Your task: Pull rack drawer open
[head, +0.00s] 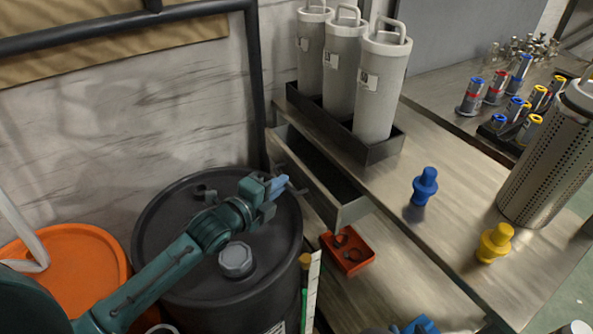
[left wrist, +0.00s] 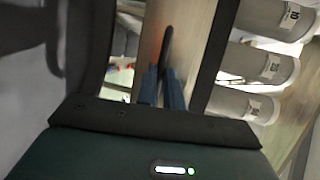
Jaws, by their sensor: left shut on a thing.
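The rack drawer (head: 318,184) stands partly open below the bench top, its dark inside showing. My left gripper (head: 287,184) is at the outer face of the drawer front, shut on the drawer handle. In the left wrist view the blue fingers (left wrist: 161,88) close around the dark handle bar (left wrist: 168,45), in front of the drawer front (left wrist: 195,35). The handle is mostly hidden by the fingers in the head view. My right gripper (head: 416,326) shows only as blue parts at the bottom edge, too cut off to read its jaws.
Several grey canisters (head: 382,88) stand in a dark tray on the bench. A black drum (head: 165,225) lies under my left arm, with an orange drum (head: 75,265) beside it. A red tray (head: 346,252) sits below the drawer. Blue (head: 425,187) and yellow (head: 494,243) pegs stand on the bench.

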